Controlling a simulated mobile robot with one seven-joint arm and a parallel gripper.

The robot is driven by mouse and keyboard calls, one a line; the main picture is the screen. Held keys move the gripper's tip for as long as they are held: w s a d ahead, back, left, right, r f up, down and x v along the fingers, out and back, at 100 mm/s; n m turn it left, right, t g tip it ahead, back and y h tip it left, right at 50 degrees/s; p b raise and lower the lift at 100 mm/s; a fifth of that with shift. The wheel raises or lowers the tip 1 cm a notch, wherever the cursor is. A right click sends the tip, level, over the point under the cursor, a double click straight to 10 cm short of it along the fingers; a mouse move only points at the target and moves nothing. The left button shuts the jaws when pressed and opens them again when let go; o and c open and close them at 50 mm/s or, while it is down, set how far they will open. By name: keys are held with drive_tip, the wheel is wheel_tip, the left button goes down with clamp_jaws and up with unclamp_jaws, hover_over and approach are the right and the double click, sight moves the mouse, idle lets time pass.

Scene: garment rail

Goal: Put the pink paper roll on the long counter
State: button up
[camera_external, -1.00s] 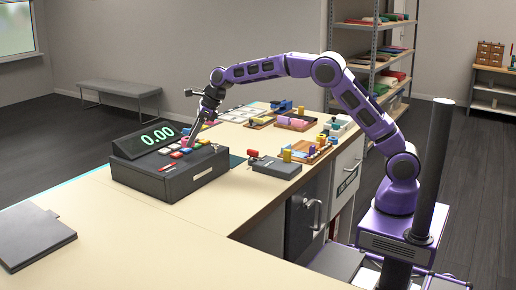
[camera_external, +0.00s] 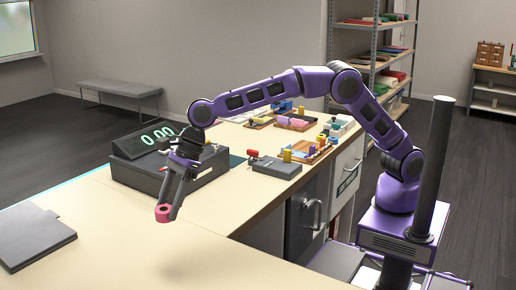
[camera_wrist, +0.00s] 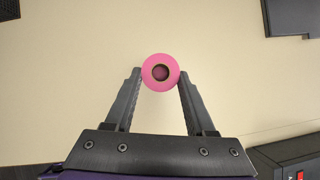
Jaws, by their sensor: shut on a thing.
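The pink paper roll (camera_external: 163,213) is held between the fingertips of my gripper (camera_external: 166,206). In the wrist view the roll (camera_wrist: 160,66) shows its round end and dark core hole toward the camera, with the fingers of my gripper (camera_wrist: 160,80) shut on its two sides. The long counter (camera_external: 130,240) is the cream surface below the roll. The roll appears to be above it, but the exact gap is hard to tell.
A cash register (camera_external: 150,176) with a lit display stands behind my gripper. A grey flat folder (camera_external: 32,236) lies at the counter's left. A small dark box (camera_external: 275,167) and several trays stand farther back. The counter's front part is bare.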

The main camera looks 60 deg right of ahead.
drive_tip(key=shift+s+a+f, duration=0.1)
drive_tip(key=shift+s+a, duration=0.35)
drive_tip(key=shift+s, duration=0.2)
hover_over(171, 272)
drive_tip(key=d, duration=0.2)
wheel_tip(171, 272, down, 5)
drive_tip(key=shift+s+f+b, duration=0.15)
drive_tip(key=shift+f+b, duration=0.1)
drive_tip(key=shift+f, duration=2.2)
drive_tip(key=shift+s+f+b, duration=0.1)
drive_tip(key=shift+f+b, duration=0.15)
drive_tip(key=shift+f, duration=2.2)
drive_tip(key=shift+f, duration=0.15)
drive_tip(key=o, duration=1.3)
drive_tip(key=shift+r, duration=0.35)
drive_tip(key=v, duration=1.1)
drive_tip(key=shift+d+r+p, duration=0.25)
drive_tip(key=shift+p, duration=0.05)
